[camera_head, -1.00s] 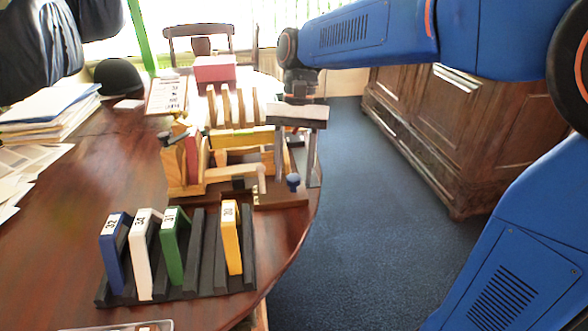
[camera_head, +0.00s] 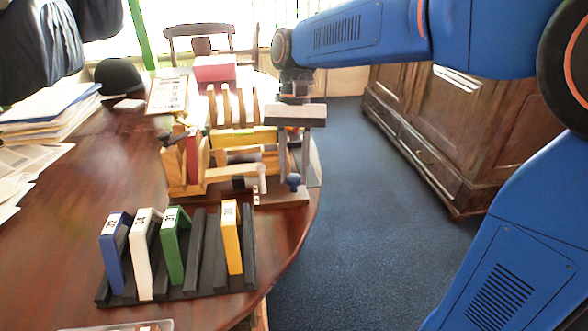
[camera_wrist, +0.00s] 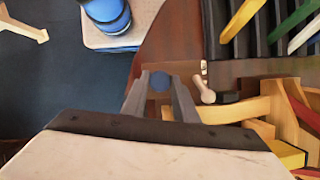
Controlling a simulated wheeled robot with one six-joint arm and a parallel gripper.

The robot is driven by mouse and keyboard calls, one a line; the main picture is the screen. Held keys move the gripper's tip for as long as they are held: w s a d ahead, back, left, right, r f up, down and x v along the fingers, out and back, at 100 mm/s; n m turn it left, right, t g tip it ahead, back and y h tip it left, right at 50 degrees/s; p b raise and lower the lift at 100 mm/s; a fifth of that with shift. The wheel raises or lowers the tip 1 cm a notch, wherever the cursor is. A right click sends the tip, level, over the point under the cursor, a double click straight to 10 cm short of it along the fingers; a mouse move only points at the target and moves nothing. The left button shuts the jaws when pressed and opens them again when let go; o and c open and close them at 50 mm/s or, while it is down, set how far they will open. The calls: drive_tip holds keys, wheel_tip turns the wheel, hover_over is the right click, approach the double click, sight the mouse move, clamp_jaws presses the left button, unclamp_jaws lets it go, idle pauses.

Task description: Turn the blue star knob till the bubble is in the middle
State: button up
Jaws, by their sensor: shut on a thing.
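The blue star knob (camera_head: 293,181) stands at the near right corner of the wooden fixture (camera_head: 280,199). In the wrist view the knob (camera_wrist: 160,82) sits between the tips of my two grey fingers. My gripper (camera_head: 295,172) points down over the table's right edge and is shut on the knob; it also shows in the wrist view (camera_wrist: 161,92). A yellow bar (camera_head: 243,138) lies across the fixture. I cannot make out a bubble in either view.
A pale rounded peg (camera_wrist: 204,92) stands close beside my fingers. A black rack (camera_head: 207,283) with blue, white, green and yellow pieces is in front of the fixture. Papers (camera_head: 45,115) and a dark hat (camera_head: 118,77) lie at left. Open floor is at right.

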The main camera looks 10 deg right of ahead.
drive_tip(key=o, duration=1)
drive_tip(key=shift+r, duration=0.1)
drive_tip(key=v, duration=1.7)
drive_tip(key=shift+r, duration=0.15)
